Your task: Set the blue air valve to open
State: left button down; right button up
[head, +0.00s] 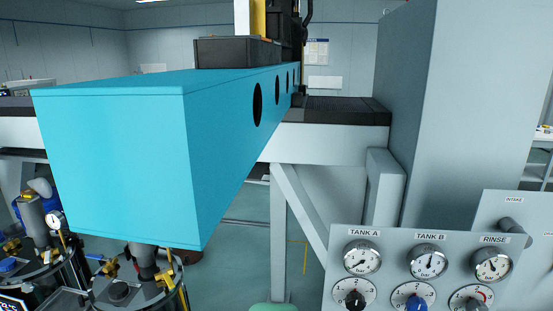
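No part clearly marked as the blue air valve shows in the head view. A blue knob (416,303) sits below the TANK B gauge on the grey panel (345,240) at the lower right, cut by the bottom edge. Its setting is hard to read. Neither of my grippers is in view.
A large cyan beam (115,165) fills the left and middle. Steel tanks with brass fittings (140,295) stand below it. A tall grey cabinet (465,100) stands behind the panels.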

aim_at(91, 256)
jog(key=i+j+u, duration=0.2)
jog(key=j, duration=0.2)
jog(key=j+u, duration=0.15)
jog(key=j, duration=0.25)
jog(key=i+j+u, duration=0.2)
jog(key=j, duration=0.15)
jog(key=i+j+u, duration=0.15)
jog(key=j, duration=0.2)
